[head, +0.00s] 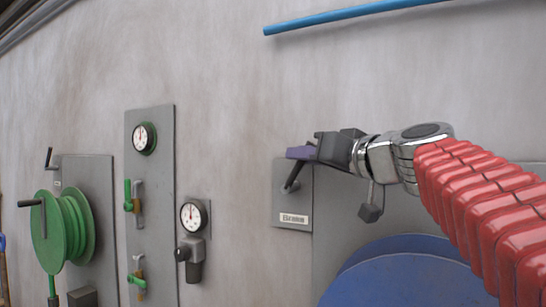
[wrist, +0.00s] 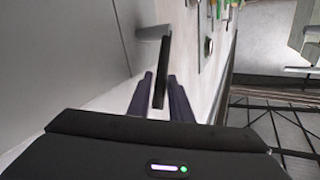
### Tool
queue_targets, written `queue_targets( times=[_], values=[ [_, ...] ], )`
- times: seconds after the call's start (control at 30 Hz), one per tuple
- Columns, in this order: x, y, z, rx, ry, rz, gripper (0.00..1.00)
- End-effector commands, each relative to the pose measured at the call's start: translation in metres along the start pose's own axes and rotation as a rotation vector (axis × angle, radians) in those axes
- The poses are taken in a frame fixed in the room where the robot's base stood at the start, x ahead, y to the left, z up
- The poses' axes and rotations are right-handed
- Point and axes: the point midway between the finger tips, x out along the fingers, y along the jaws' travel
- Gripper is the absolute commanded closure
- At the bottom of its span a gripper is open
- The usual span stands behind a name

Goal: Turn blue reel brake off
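The blue reel (head: 405,285) shows at the bottom right of the head view, cut off by the frame edge. Above and left of it is a grey plate (head: 291,212) with a small white label. A dark lever (head: 292,182) stands out from this plate and is partly hidden by my gripper (head: 300,153). In the wrist view the dark lever (wrist: 161,75) lies between the two purple fingers of my gripper (wrist: 160,98). The fingers are apart, with a gap on each side of the lever. Contact cannot be made out.
A green reel (head: 75,228) with its own lever hangs at the left. Green-handled valves (head: 134,200) and gauges (head: 193,215) are on panels between. A blue pipe (head: 340,16) runs along the wall above my arm. The wall between pipe and panels is bare.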

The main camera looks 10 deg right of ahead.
Motion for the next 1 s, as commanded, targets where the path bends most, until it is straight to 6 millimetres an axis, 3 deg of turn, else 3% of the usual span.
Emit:
queue_targets(
  times=[0.27,1.0],
  values=[
    [-0.0002,0.0004,-0.0001,0.0,0.0,0.001,1.0],
    [-0.0013,0.0051,-0.0017,-0.01,-0.015,0.017,1.0]
  ],
)
